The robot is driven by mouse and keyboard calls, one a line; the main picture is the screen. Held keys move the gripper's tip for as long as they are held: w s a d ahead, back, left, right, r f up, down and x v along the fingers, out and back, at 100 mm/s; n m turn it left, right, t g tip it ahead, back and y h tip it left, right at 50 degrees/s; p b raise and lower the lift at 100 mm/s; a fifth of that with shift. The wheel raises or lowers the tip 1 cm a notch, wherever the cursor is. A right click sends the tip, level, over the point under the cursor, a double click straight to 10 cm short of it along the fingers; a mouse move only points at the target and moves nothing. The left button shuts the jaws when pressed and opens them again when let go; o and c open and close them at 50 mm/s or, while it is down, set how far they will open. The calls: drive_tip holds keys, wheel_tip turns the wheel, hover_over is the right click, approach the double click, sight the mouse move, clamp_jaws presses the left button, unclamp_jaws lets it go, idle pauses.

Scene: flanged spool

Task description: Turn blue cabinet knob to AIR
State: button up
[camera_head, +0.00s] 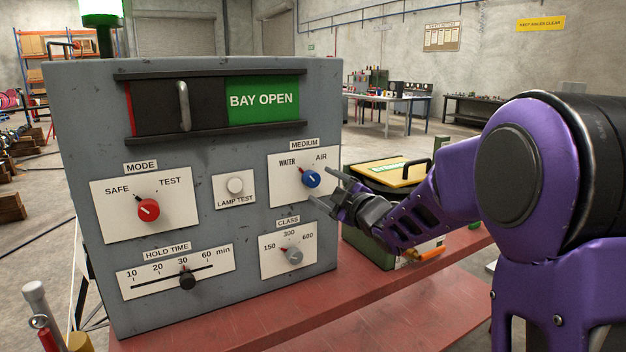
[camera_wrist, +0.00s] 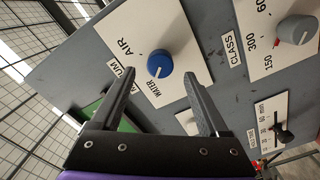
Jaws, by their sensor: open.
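The blue knob (camera_head: 311,178) sits on the white MEDIUM plate (camera_head: 287,186) at the upper right of the grey cabinet's front. It also shows in the wrist view (camera_wrist: 160,62). Its pointer mark is turned toward WATER, with AIR on the other side. My gripper (camera_head: 319,183) is open and empty, just in front of the knob from the right. In the wrist view my fingertips (camera_wrist: 160,78) lie to either side of the knob, and the knob shows between and beyond them. I see no contact with it.
The grey CLASS knob (camera_head: 293,254) is close below, and the LAMP TEST button (camera_head: 235,185) is to the left. A red MODE knob (camera_head: 148,210) and HOLD TIME slider (camera_head: 187,280) are farther left. A green case (camera_head: 375,248) stands right of the cabinet on the red bench (camera_head: 250,330).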

sight(314, 181)
drive_tip(key=x, duration=0.5)
drive_tip(key=shift+w+a, duration=0.25)
drive_tip(key=shift+w, duration=0.05)
clamp_jaws()
